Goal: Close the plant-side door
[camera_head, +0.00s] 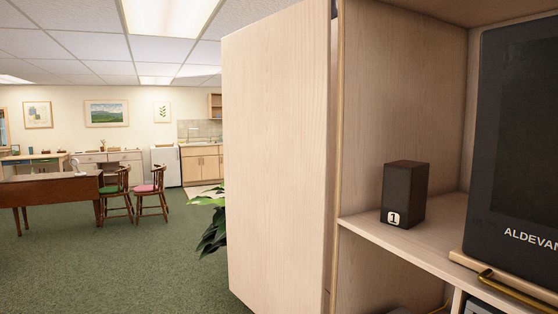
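The light wood cabinet door (277,150) stands open on the left side of the cabinet, swung outward. The edge of the cabinet's side wall (341,120) runs beside it. A green leafy plant (213,225) shows partly behind the door's left edge; the rest of it is hidden by the door. Neither of my grippers is in view.
Inside the open cabinet, a small dark speaker marked 1 (405,194) stands on a shelf (430,240), left of a large black screen (520,130). Green carpet (130,260) is clear left of the door. A table (50,189) and chairs (152,190) stand farther back.

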